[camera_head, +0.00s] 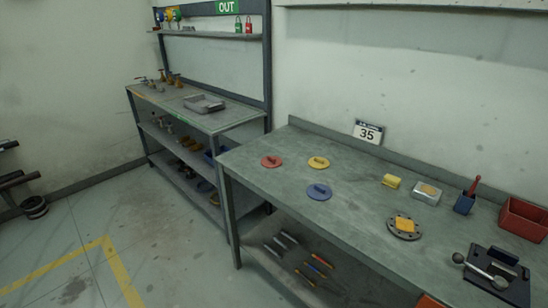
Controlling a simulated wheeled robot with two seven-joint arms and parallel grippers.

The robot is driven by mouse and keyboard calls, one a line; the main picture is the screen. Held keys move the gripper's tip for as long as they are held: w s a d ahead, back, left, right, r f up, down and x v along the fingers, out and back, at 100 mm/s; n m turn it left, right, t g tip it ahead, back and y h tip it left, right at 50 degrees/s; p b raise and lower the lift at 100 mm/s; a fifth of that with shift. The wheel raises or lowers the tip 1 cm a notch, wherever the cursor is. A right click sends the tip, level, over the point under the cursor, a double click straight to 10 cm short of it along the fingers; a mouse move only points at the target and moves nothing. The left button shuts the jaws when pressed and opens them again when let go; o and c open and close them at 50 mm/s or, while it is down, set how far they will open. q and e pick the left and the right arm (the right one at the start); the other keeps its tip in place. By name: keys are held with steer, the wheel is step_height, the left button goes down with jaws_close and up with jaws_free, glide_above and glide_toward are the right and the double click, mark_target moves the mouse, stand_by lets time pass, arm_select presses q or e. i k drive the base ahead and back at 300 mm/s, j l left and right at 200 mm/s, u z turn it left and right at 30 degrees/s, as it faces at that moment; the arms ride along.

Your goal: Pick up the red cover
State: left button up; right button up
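The red cover (271,161) is a flat round disc with a small raised grip in its middle. It lies on the grey workbench (262,185), near the bench's left end. A yellow cover (318,163) of the same shape lies to its right, and a blue cover (319,191) lies nearer the front edge. The three discs lie apart from each other. Neither of my grippers shows in the head view.
A grey flange with a yellow piece (404,228), a yellow block (391,181), a red bin (522,219) and a black fixture (497,275) stand farther right. A shelving bench (232,115) stands at the back left. The floor at left is mostly clear.

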mark_target(269, 162)
steer(key=i+j+z, duration=0.5)
steer(key=j, duration=0.15)
steer(key=i+j+z, duration=0.25)
steer(key=j+z, duration=0.25)
steer(key=j, duration=0.3)
steer(key=i+j+z, duration=0.15)
steer(key=j+z, duration=0.35)
steer(key=j, duration=0.4)
steer(key=j+z, duration=0.5)
steer(key=j, duration=0.45)
steer(key=k+j+z, duration=0.15)
steer(key=j+z, duration=0.3)
steer(key=j, duration=0.45)
